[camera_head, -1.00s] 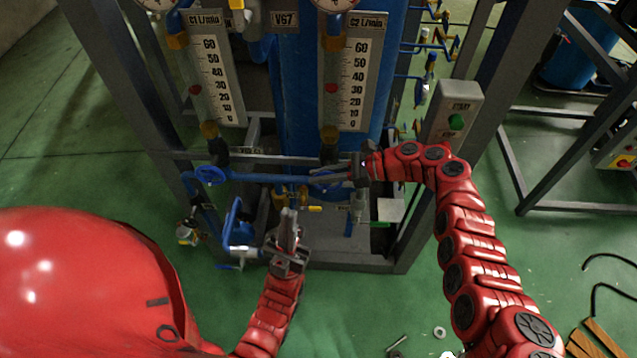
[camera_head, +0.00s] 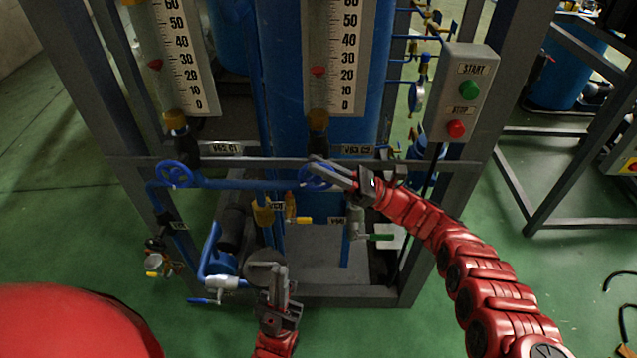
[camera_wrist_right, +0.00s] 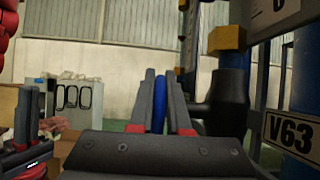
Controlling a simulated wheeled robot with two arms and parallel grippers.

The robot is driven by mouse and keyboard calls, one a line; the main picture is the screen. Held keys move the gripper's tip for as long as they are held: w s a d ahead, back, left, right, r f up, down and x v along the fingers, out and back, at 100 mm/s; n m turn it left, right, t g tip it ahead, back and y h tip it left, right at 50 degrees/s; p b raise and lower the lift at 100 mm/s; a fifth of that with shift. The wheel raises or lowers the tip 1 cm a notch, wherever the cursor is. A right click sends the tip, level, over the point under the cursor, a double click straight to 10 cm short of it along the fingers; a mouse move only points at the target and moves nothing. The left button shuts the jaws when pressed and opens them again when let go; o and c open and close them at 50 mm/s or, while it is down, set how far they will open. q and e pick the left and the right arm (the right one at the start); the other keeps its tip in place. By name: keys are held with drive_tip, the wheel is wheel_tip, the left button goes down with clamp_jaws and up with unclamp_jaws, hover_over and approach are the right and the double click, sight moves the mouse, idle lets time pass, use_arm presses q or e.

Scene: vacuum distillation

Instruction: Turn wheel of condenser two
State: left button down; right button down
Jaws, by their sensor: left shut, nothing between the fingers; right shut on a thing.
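The blue wheel of condenser two (camera_head: 316,178) sits under the V63 C2 label at the foot of the right flow gauge. My right gripper (camera_head: 330,173) reaches it from the right and is shut on its rim. In the right wrist view the wheel (camera_wrist_right: 159,102) shows edge-on as a blue strip between the two fingers (camera_wrist_right: 160,100). Part of the wheel is hidden by the fingers in the head view. My left gripper (camera_head: 279,285) is low in front of the frame, shut and empty, apart from the wheel.
A matching blue wheel (camera_head: 175,174) is at the left, under the V63 C1 label. A start/stop box (camera_head: 463,95) is on the right post. Open green floor (camera_head: 70,190) lies left.

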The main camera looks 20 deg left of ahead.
drive_tip(key=shift+d+f+y+b, duration=0.1)
drive_tip(key=shift+f+y+b, duration=0.2)
drive_tip(key=shift+y+b, duration=0.45)
drive_tip(key=shift+r+b, duration=0.15)
drive_tip(key=shift+b, duration=0.25)
drive_tip(key=shift+d, duration=0.1)
drive_tip(key=c, duration=0.9)
unclamp_jaws()
drive_tip(key=b+v, duration=1.4)
drive_tip(key=v, duration=0.3)
drive_tip(key=shift+w+f, duration=0.15)
drive_tip(key=shift+f, duration=0.15)
